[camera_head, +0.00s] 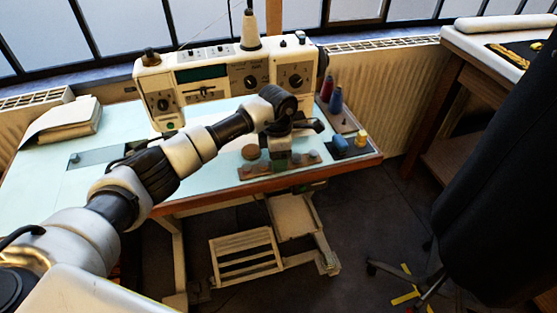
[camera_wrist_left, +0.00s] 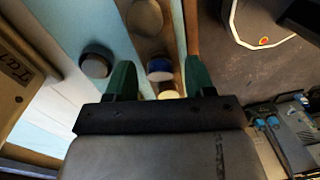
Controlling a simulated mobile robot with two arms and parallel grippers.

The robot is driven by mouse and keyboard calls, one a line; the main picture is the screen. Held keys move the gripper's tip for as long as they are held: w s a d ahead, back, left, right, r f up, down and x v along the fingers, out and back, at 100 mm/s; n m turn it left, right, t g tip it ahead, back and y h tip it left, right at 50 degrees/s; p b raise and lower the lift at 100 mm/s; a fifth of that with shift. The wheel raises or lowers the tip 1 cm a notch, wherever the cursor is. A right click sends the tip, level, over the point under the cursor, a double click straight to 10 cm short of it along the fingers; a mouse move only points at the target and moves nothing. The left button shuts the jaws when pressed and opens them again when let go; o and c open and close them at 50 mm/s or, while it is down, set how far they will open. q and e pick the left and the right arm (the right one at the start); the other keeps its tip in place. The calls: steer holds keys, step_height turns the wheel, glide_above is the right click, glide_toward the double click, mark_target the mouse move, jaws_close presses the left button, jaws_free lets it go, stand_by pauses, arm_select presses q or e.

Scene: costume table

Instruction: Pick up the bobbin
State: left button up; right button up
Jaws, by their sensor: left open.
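My left gripper (camera_head: 281,160) is over the front edge of the sewing table, pointing down. In the left wrist view its two green fingers (camera_wrist_left: 158,75) are apart. Between them, farther down, is a small round blue-and-white piece (camera_wrist_left: 159,70) that looks like a bobbin, on a brown wooden strip (camera_wrist_left: 152,47). A pale round piece (camera_wrist_left: 168,94) lies just below it in the picture, partly hidden by the gripper body. I cannot tell for sure which piece is the bobbin, and neither looks gripped. My right gripper is in neither view.
A sewing machine (camera_head: 215,78) stands behind my arm. Red (camera_head: 327,88) and blue (camera_head: 336,101) thread spools stand at right. A dark garment (camera_head: 500,170) hangs far right.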

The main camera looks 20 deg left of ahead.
arm_select(q)
steer(key=c, duration=1)
